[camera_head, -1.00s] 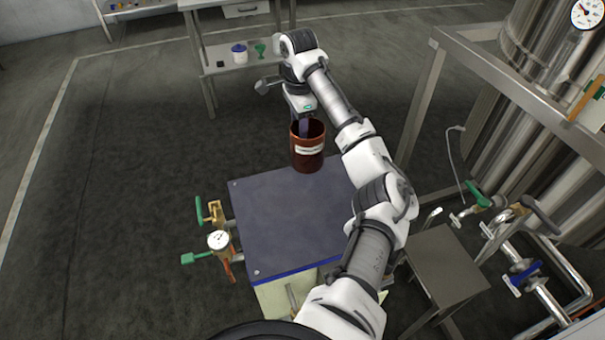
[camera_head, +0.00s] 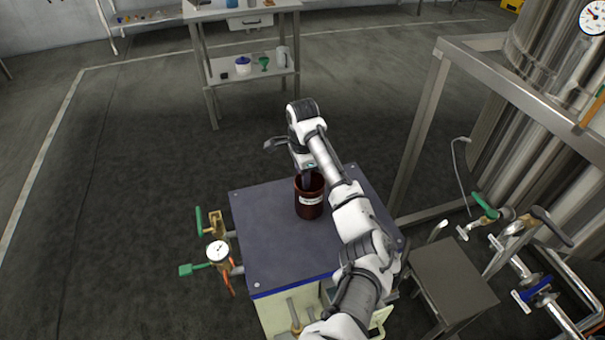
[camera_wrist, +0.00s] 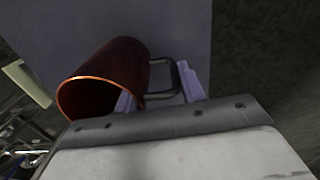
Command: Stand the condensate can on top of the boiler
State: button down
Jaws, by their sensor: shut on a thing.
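The condensate can (camera_head: 309,200) is a dark red-brown open can with a white label. In the head view it is upright over the middle of the boiler's flat blue-grey top (camera_head: 268,245). I cannot tell whether its base touches the top. My gripper's pale fingers (camera_wrist: 160,92) are shut on the handle.
A gauge (camera_head: 217,251) and green-handled valves stick out at the boiler's left side. A small metal stand (camera_head: 452,275) is at its right, near pipes and a steel frame (camera_head: 425,125). A shelved table (camera_head: 225,75) stands behind. The boiler top around the can is clear.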

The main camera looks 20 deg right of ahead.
jog(key=shift+f, duration=0.1)
jog(key=c, duration=0.9)
grip_release()
jog(key=shift+o, duration=0.2)
notch_tip(320, 180, up, 12)
jog(key=p, duration=0.2)
